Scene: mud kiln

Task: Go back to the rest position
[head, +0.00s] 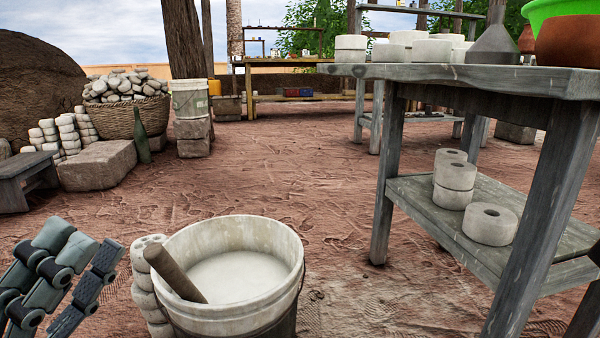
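My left gripper (80,250) is at the lower left corner, grey-green with dark joints, its fingers pointing up. I see nothing held in it. My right gripper is not in view.
A white-rimmed bucket (190,240) of pale liquid with a wooden handle (174,273) stands low centre, beside stacked pale pieces (148,290). A grey wooden table (450,77) with a lower shelf fills the right. Bare ground (290,165) lies open between.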

